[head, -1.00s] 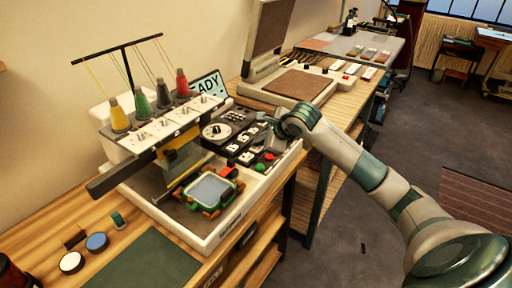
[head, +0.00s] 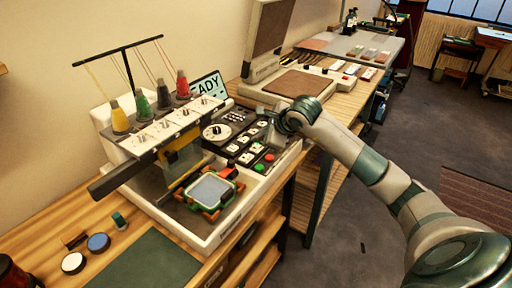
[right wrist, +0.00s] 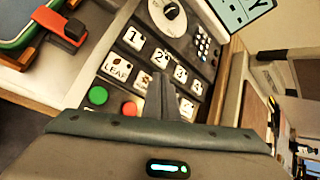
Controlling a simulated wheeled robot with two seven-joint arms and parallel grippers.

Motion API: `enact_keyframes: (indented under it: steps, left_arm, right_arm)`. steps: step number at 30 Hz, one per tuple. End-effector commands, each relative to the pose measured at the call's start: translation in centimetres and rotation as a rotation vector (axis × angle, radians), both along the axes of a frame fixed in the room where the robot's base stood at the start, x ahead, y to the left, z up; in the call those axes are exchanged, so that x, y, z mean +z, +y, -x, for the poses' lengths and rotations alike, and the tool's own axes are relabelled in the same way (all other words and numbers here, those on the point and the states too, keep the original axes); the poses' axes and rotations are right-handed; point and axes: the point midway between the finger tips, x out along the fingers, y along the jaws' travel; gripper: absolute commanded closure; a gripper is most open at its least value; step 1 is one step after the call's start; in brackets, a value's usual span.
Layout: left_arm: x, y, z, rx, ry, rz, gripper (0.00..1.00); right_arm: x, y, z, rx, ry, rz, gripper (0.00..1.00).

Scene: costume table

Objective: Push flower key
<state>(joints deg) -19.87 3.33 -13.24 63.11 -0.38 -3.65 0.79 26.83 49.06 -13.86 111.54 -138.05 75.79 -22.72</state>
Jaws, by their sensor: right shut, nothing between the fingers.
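The embroidery machine's control panel (head: 220,143) carries two rows of white keys. In the right wrist view the upper row reads 1 to 4, and the lower row starts with a LEAF key (right wrist: 117,68). Beside it is a partly covered key with a dark picture (right wrist: 142,79); I cannot tell whether this is the flower key. Another lower-row key (right wrist: 190,109) shows right of my fingers. My right gripper (right wrist: 167,84) is shut and empty, its fingers over the lower row and hiding part of it. Contact with a key cannot be told. My left gripper is not in view.
A green button (right wrist: 97,95) and a red button (right wrist: 129,109) sit just below the keys. A hoop (head: 211,190) lies on the machine bed, with thread cones behind it. A flat press (head: 297,84) stands beyond the panel.

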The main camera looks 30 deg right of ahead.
Motion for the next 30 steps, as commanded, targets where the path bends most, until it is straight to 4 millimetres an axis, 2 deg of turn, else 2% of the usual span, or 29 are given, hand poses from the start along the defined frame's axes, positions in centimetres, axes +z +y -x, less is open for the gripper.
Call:
enact_keyframes:
  steps: [18,30]
  left_arm:
    - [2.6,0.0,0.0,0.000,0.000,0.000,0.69]
    - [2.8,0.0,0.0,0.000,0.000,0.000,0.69]
  right_arm:
    - [5.2,0.0,0.0,-0.001,-0.001,0.000,1.00]
    - [5.6,0.0,0.0,0.000,0.000,0.000,1.00]
